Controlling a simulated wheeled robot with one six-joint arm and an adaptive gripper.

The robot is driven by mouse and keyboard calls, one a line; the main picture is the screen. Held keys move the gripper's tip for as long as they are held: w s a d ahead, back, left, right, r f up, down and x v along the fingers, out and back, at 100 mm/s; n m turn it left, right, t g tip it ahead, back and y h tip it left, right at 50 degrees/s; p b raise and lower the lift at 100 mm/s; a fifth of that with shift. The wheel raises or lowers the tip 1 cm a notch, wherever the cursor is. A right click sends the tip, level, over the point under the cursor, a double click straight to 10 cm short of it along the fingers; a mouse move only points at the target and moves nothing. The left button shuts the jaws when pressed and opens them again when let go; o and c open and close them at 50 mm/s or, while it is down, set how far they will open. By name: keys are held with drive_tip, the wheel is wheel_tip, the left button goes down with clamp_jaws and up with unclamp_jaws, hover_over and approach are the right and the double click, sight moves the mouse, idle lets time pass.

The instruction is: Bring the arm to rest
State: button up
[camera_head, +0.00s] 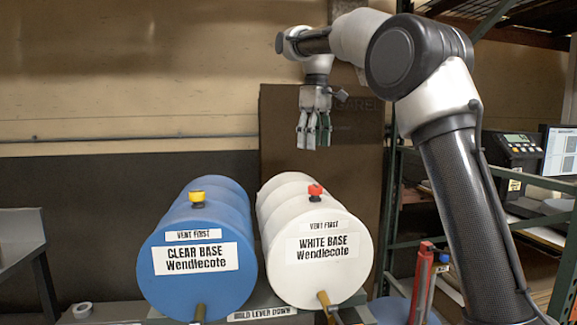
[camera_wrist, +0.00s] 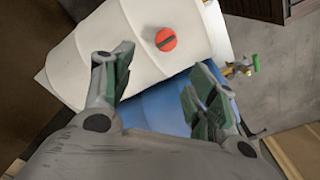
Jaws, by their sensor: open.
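My gripper (camera_head: 314,140) hangs from my raised arm with its fingers pointing down, in the air above and behind the white drum in the head view. In the wrist view my gripper (camera_wrist: 160,90) has its two green-padded fingers spread apart with nothing between them. The white drum (camera_head: 277,233), labelled White Base, lies on its side with a red vent cap (camera_head: 315,190) on top. The wrist view shows this drum (camera_wrist: 110,50) and its red cap (camera_wrist: 166,39) beyond the fingers.
A blue drum (camera_head: 222,284), labelled Clear Base, lies left of the white one, with a yellow cap (camera_head: 197,197). A red cylinder (camera_head: 421,285) stands low near my arm. Space around my gripper looks clear.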

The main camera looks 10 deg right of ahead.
drive_tip(key=shift+m, duration=0.8)
drive_tip(key=f, duration=0.5)
drive_tip(key=shift+w+f, duration=0.25)
drive_tip(key=shift+f, duration=0.15)
drive_tip(key=shift+s+d+f+m, duration=0.2)
drive_tip(key=shift+s+d+f, duration=0.05)
drive_tip(key=shift+s+f, duration=0.3)
drive_tip(key=shift+s+d+f+m, duration=0.2)
drive_tip(key=shift+s+d+f, duration=0.05)
drive_tip(key=shift+s+f, duration=0.25)
drive_tip(key=s+d+f+m+t, duration=0.1)
drive_tip(key=s+d+f+m, duration=0.1)
drive_tip(key=s, duration=0.9)
drive_tip(key=s+d+f+m+t, duration=0.1)
drive_tip(key=s+d+f+m, duration=0.1)
drive_tip(key=s+d+f, duration=0.2)
drive_tip(key=s+d+f+m+t, duration=0.2)
drive_tip(key=s+d, duration=0.6)
drive_tip(key=s, duration=1)
drive_tip(key=shift+s+f, duration=0.3)
drive_tip(key=shift+f, duration=0.7)
